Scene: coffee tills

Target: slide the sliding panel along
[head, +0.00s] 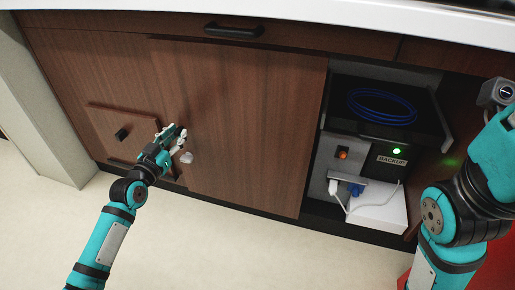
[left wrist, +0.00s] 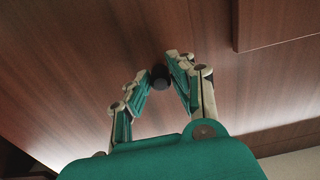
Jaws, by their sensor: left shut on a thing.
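The sliding panel (head: 255,130) is a large brown wood-grain board on the front of the cabinet, left of an open bay. My left gripper (head: 181,137) is at the panel's left edge. In the left wrist view my left gripper (left wrist: 167,78) has its fingers on both sides of a small dark round knob (left wrist: 160,72) and is shut on it. The panel's wood surface (left wrist: 120,50) fills much of that view. In the head view the fingers hide the knob. My right arm shows at the right, but its fingers are out of view.
The open bay holds a blue cable coil (head: 382,105) on a shelf, a backup unit (head: 388,160) with a green light, and plugs. A drawer handle (head: 234,30) is above.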

